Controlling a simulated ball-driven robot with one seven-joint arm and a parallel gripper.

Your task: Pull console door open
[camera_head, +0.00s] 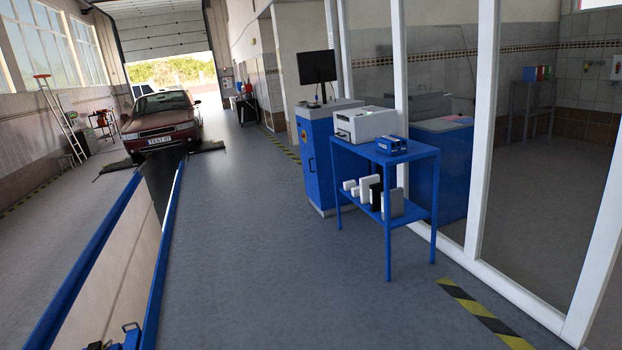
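The console (317,168) is a blue cabinet with a white-grey top, standing right of the picture's middle against the glazed partition. Its front door (310,160) faces left toward the open floor and looks shut, with a small dark handle and an orange label on it. A black monitor (317,67) stands on top of the console. The console's right side is partly hidden by a blue table. My gripper is not in view.
The blue table (388,252) stands nearer than the console, holding a printer (364,124) and a small blue device (391,145). A blue-edged pit (168,255) runs along the left toward a red car (159,122). Grey floor (250,240) between pit and console is clear.

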